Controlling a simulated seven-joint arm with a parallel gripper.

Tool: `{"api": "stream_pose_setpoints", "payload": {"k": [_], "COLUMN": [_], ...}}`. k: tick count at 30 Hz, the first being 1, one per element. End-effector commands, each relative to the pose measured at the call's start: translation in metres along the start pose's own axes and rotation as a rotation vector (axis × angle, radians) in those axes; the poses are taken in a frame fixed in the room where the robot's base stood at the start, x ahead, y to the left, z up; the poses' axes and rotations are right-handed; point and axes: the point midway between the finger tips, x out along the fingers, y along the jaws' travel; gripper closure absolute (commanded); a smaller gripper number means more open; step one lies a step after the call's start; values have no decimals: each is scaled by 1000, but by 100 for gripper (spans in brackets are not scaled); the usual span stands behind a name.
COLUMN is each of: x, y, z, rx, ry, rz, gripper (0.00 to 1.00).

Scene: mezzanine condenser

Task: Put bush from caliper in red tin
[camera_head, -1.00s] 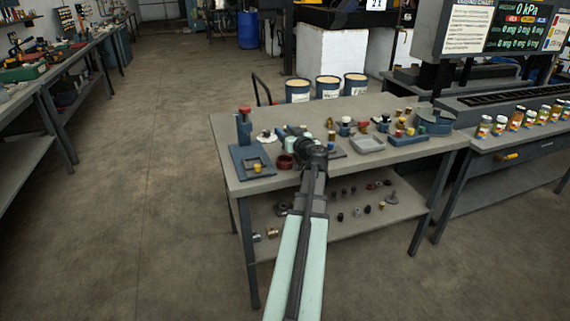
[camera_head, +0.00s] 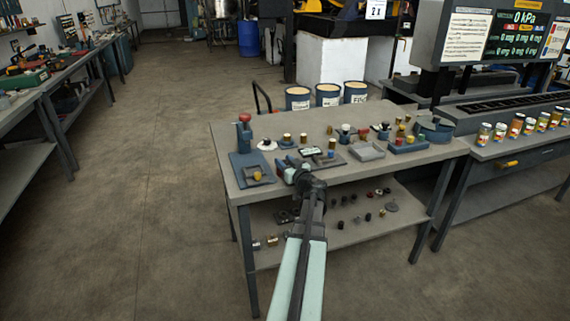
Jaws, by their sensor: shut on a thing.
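My gripper (camera_head: 290,172) is over the front left of the workbench, seen from behind. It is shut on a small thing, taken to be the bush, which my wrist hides. The red tin is not visible now; my gripper covers the spot where it showed earlier. Whether my gripper is above, in or beside the tin cannot be told.
A blue stand with a red knob (camera_head: 244,132) and a yellow piece (camera_head: 257,176) is at the left. A grey tray (camera_head: 367,151) and a blue block of small parts (camera_head: 408,146) lie to the right. The bench (camera_head: 228,140) has free room at its back left.

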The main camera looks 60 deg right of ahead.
Motion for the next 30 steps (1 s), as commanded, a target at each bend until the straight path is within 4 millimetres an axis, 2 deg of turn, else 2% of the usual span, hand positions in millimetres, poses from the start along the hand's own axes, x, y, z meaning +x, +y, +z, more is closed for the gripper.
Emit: {"api": "stream_pose_setpoints", "payload": {"k": [13, 14, 15, 22, 30], "x": [0, 0, 0, 0, 0], "y": [0, 0, 0, 0, 0], "z": [7, 7, 6, 6, 5], "rx": [1, 1, 1, 0, 0], "ry": [1, 1, 1, 0, 1], "rz": [0, 0, 0, 0, 0], "gripper": [98, 60, 56, 35, 35]}}
